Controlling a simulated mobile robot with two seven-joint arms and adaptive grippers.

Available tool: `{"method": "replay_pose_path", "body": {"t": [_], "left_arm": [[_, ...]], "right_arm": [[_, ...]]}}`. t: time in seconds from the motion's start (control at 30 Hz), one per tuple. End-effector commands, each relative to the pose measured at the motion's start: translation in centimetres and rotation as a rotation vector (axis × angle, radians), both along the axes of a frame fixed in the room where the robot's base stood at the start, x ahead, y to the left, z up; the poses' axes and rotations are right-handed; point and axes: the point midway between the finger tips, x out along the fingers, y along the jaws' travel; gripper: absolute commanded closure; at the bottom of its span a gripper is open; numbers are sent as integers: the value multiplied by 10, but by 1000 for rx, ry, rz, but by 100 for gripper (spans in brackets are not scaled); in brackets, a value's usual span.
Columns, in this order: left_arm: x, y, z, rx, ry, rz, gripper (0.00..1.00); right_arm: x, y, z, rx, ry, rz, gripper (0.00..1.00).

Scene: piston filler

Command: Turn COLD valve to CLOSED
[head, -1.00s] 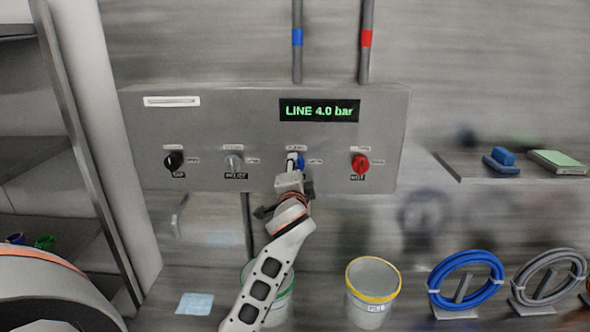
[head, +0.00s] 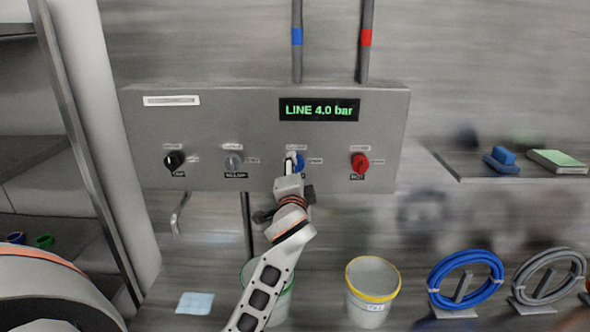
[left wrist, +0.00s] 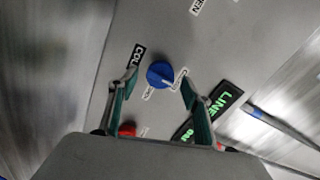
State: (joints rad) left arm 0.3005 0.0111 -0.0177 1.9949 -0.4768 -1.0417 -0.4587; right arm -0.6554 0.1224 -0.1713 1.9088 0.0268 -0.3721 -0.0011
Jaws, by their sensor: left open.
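The blue COLD valve knob (head: 299,162) is on the grey panel (head: 220,112), partly hidden behind my left gripper (head: 292,168) in the head view. In the left wrist view the blue knob (left wrist: 160,74) lies between the two spread fingers of my left gripper (left wrist: 160,80), with a gap on each side. A pale mark on the knob points between the two small labels beside it; their text is hard to read. The black COLD label (left wrist: 134,56) is partly covered by a finger. My right gripper is not in view.
The red HOT knob (head: 360,162) is to the right of the blue one. A grey knob (head: 234,161) and a black knob (head: 174,161) are to the left. The display (head: 319,110) reads LINE 4.0 bar. A yellow-rimmed bucket (head: 373,293) stands below.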

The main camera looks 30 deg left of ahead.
Motion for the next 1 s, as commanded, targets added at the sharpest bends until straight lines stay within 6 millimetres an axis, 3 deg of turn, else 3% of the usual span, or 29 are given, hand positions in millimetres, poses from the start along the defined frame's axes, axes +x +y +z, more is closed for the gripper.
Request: {"method": "replay_pose_path", "body": {"t": [0.3,0.5,1.0], "left_arm": [[-56,-34,-1,-3,1,-1,51],[-78,-48,-1,-1,2,-1,51],[-86,-52,0,0,0,0,51]], "right_arm": [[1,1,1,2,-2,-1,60],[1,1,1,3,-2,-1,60],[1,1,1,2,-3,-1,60]]}}
